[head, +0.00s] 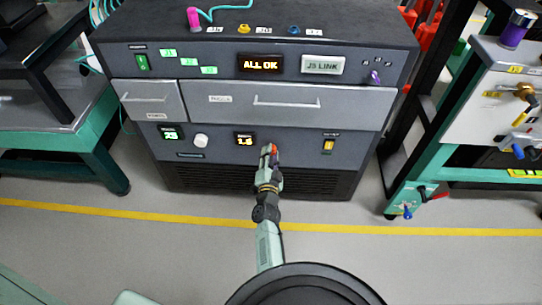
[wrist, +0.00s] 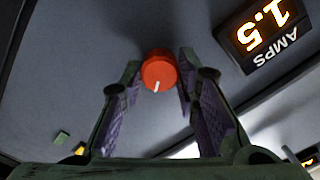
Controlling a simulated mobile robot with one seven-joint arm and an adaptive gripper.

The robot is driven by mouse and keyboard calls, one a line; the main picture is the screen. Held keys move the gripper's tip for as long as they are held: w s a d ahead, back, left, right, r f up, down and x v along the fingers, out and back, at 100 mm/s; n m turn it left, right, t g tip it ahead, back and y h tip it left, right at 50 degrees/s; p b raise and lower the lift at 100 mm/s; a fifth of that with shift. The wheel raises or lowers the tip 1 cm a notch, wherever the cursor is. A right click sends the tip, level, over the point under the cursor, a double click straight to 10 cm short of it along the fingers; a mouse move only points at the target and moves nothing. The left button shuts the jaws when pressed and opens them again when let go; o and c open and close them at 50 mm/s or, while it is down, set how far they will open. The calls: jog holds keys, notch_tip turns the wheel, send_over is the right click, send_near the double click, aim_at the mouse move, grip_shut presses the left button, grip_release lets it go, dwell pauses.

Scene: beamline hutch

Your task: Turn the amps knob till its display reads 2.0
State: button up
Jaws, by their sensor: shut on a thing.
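The amps knob is red with a white pointer line and shows clearly in the wrist view (wrist: 159,70). In the head view only a bit of red (head: 273,150) shows at the tip of my arm. My gripper (wrist: 160,76) has one purple-padded finger on each side of the knob and is shut on it; it also shows in the head view (head: 269,157). The amps display (wrist: 264,27) reads 1.5, seen tilted and upside down in the wrist view. In the head view this display (head: 244,139) sits left of the knob, its digits small.
On the same cabinet are a white knob (head: 201,141) beside a green display (head: 171,132), and a yellow-lit switch (head: 328,144) to the right. Closed drawers (head: 225,112) lie above. A teal bench (head: 80,165) stands left and a teal-framed stand (head: 425,180) right.

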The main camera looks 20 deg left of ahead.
jog(key=shift+m, duration=0.3)
dwell(0.4)
jog(key=o, duration=1.2)
jog(key=shift+c, duration=0.2)
jog(key=v, duration=0.7)
jog(key=shift+s, duration=0.3)
jog(key=shift+r, duration=0.1)
